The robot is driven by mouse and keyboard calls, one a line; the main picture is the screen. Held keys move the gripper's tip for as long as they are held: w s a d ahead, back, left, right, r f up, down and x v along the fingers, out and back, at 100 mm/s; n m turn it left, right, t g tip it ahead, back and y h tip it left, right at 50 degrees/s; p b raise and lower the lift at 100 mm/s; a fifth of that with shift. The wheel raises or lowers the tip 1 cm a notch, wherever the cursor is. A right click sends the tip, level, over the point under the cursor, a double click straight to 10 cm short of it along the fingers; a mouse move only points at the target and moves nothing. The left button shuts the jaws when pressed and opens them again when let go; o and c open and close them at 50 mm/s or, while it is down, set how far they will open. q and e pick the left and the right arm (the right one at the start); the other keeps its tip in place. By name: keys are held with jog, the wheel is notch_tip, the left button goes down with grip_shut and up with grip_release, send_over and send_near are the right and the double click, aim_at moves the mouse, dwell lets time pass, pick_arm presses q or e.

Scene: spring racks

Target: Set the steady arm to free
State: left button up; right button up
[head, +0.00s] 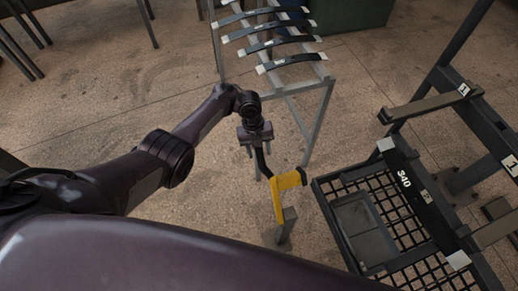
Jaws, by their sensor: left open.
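What looks like the steady arm is a yellow bracket (283,190) on a short grey post (286,222), right of the middle of the head view. A dark curved bar (264,168) runs up from the yellow bracket toward my left gripper. My left gripper (258,152) is open, with its fingers pointing down around or just above the upper end of this bar. I cannot tell whether the fingers touch it. My right gripper is not in view.
A pale metal rack (318,100) holds several dark leaf springs (273,42) behind the bracket. At right, a dark mesh-topped frame (323,200) carries a grey tray (362,226) and a dark spring marked 340 (420,195). Dark uprights (440,85) stand beyond.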

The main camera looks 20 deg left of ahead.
pick_arm(q)
jog(key=p+v, duration=0.1)
jog(key=v, duration=0.6)
jog(key=shift+w+a+r, duration=0.1)
jog(key=shift+a+r, duration=0.05)
jog(key=shift+r, duration=0.15)
jog(key=shift+c, duration=0.4)
